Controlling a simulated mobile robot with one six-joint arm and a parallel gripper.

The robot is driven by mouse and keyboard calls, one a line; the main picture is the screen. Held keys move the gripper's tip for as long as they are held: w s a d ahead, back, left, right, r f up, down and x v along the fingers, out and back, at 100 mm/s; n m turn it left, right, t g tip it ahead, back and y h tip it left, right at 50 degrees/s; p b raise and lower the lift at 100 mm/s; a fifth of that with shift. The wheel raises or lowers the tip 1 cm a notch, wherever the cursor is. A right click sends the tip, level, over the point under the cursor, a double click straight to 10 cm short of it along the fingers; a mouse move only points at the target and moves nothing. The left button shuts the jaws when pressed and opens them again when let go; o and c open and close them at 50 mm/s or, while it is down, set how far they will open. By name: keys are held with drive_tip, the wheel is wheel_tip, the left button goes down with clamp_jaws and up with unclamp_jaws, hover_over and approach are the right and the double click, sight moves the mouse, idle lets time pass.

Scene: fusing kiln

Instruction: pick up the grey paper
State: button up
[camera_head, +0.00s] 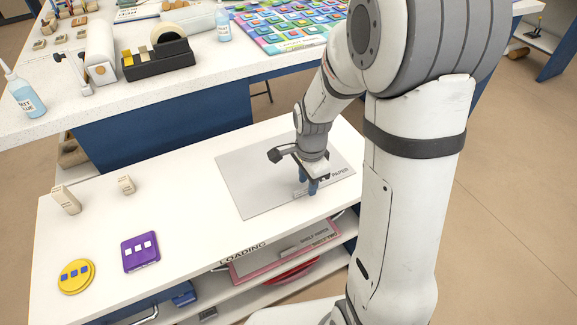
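The grey paper (247,182) lies flat on the white loading bench, a light grey sheet with the word PAPER printed near its right side.
A shelf below holds a pink-edged board (285,250). A higher table behind carries a tape dispenser (157,58), bottles and a colourful tile board (290,22).

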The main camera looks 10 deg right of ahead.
drive_tip(key=shift+f, duration=0.55)
clamp_jaws()
